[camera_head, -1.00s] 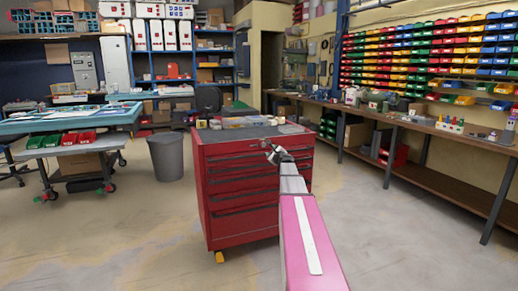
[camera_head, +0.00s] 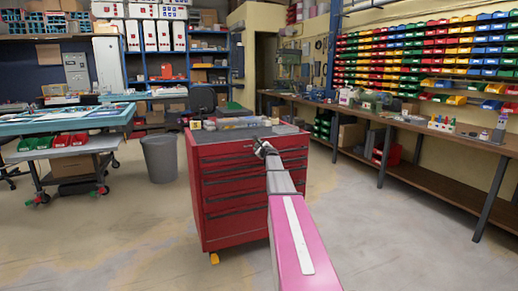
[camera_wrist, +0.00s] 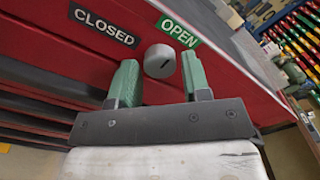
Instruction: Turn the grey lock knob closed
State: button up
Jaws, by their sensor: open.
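The grey lock knob (camera_wrist: 160,62) shows in the wrist view on the red cabinet front, with a dark slot toward its right side. A black "CLOSED" label (camera_wrist: 103,24) is to its upper left and a green "OPEN" label (camera_wrist: 178,31) to its upper right. My gripper (camera_wrist: 160,80) is open, its two green fingers on either side of the knob's lower part. I cannot tell whether they touch it. In the head view my gripper (camera_head: 262,149) is at the upper front of the red cabinet (camera_head: 222,211), and the knob is hidden there.
The cabinet's dark top (camera_head: 228,134) holds several small items. A grey bin (camera_head: 160,158) stands left of it. A long workbench (camera_head: 425,132) runs along the right wall. Open floor lies around the cabinet.

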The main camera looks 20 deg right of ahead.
jog(key=c, duration=0.7)
jog(key=shift+o, duration=0.2)
jog(key=shift+n, duration=0.4)
jog(key=n, duration=0.8)
jog(key=shift+n, duration=0.3)
jog(key=n, duration=0.4)
jog(key=shift+a+n, duration=0.1)
jog(key=shift+n, duration=2.1)
